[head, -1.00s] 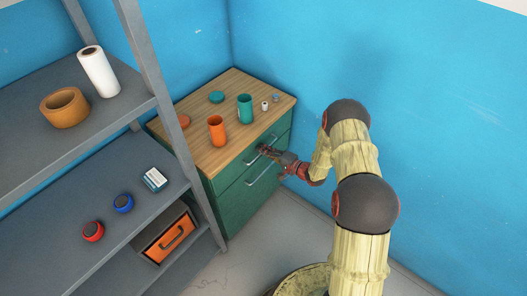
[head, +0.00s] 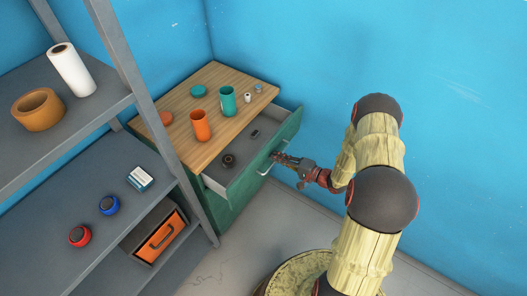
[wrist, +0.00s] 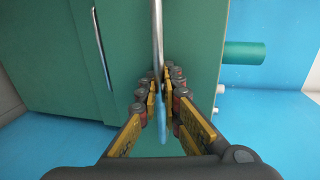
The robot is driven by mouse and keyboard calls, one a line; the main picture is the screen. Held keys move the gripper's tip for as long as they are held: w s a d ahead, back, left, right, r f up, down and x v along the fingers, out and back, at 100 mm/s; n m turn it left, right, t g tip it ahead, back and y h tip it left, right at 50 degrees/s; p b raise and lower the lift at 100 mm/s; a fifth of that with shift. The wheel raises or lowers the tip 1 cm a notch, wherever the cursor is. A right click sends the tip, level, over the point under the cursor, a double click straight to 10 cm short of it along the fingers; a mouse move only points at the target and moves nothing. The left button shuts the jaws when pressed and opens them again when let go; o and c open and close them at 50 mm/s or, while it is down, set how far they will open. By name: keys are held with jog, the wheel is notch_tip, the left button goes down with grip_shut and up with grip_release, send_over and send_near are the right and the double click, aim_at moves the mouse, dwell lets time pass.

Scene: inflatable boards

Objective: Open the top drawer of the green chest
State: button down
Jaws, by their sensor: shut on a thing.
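The green chest (head: 228,212) with a wooden top stands in the corner. Its top drawer (head: 240,150) is pulled well out, and its grey inside shows a dark round thing (head: 229,160) and a small dark flat thing (head: 255,133). My gripper (head: 277,156) is at the drawer's front, shut on its metal handle. In the wrist view the handle (wrist: 158,40) runs between the fingers (wrist: 162,100). The lower drawer's handle (wrist: 102,50) shows to the left in the wrist view.
An orange cup (head: 200,126), a teal cup (head: 228,101) and small items stand on the chest's top. A grey shelf (head: 75,190) at left holds red and blue round things, a small box and an orange bin (head: 160,237). Blue walls close the back and right.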

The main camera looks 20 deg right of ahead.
jog(key=f+v, duration=0.1)
jog(key=v, duration=0.7)
jog(key=shift+s+d+f+b, duration=0.15)
jog(key=shift+s+f+b, duration=0.15)
jog(key=shift+f, duration=0.05)
jog(key=c, duration=2.2)
grip_release()
jog(key=shift+c, duration=0.2)
jog(key=v, duration=1.2)
